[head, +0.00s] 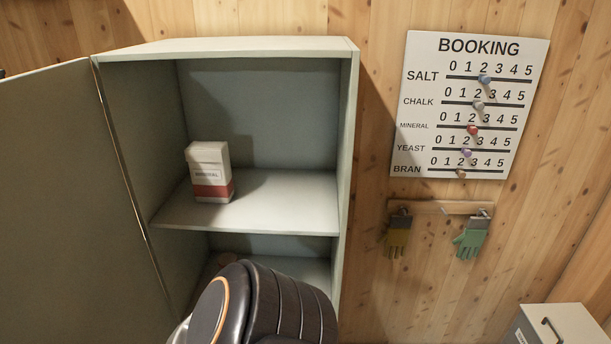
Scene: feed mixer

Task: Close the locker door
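The locker (350,150) is a grey-green cabinet against the wooden wall. Its door (60,200) stands wide open, swung out to the left from the left edge. A white carton with a red band (209,172), labelled MINERAL, stands on the shelf inside. The lower compartment is partly hidden by a dark, ribbed part of my own arm at the bottom centre, in front of the locker. Neither of my grippers shows in the head view.
A white BOOKING board (472,104) with sliding beads hangs on the wall to the right. A grey box with a handle (572,325) is at the bottom right.

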